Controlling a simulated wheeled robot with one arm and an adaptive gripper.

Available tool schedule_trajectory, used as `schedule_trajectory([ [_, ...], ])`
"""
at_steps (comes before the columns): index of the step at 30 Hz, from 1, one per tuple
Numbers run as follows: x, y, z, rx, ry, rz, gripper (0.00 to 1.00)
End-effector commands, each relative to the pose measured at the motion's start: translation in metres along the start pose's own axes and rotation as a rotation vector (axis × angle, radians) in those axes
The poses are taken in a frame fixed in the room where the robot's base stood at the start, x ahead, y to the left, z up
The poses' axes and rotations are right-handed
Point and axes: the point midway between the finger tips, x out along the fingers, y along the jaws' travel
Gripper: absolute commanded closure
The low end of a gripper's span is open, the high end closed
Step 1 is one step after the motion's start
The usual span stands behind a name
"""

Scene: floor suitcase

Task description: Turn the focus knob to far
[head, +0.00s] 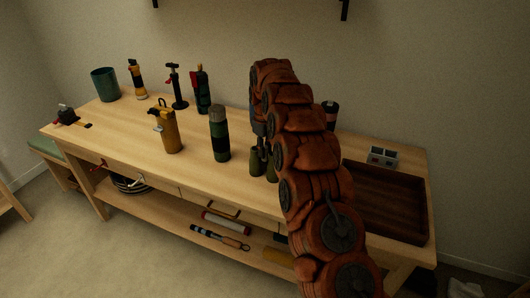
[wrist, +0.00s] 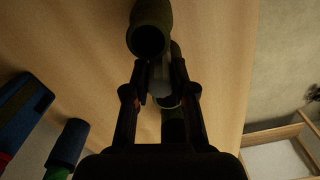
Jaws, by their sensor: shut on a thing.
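The dark green binoculars (head: 256,162) stand on the workbench near its middle, partly hidden behind my arm in the head view. In the wrist view one barrel (wrist: 150,38) shows beyond the fingertips, and the other barrel (wrist: 173,126) shows between my fingers. My gripper (wrist: 160,84) is over the binoculars, with a finger on each side of a small greyish part between the barrels, which looks like the focus knob (wrist: 160,76). It is shut on this part. The knob's marks and its far setting cannot be read. The fingertips are dark and hard to make out.
A green-and-grey flask (head: 219,135) stands left of the binoculars. A yellow canister (head: 167,129) is further left. A dark tray (head: 385,203) and a small grey box (head: 382,156) lie to the right. The bench front (head: 185,180) between these is clear.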

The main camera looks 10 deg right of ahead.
Motion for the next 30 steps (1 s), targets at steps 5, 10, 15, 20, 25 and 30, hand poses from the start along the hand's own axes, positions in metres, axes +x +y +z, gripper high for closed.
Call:
schedule_trajectory([
  [5,0.0017,0.0003,0.0003,0.084,-0.001,0.000,1.00],
  [10,0.0010,0.0005,0.0001,0.130,0.000,0.000,1.00],
  [15,0.0003,0.0007,-0.0001,0.148,0.001,0.001,1.00],
  [20,0.0001,0.0008,-0.0001,0.150,0.001,0.001,1.00],
  [25,0.0000,0.0006,-0.0001,0.149,0.001,0.001,1.00],
  [30,-0.0001,0.0005,-0.0002,0.149,0.001,0.001,0.59],
])
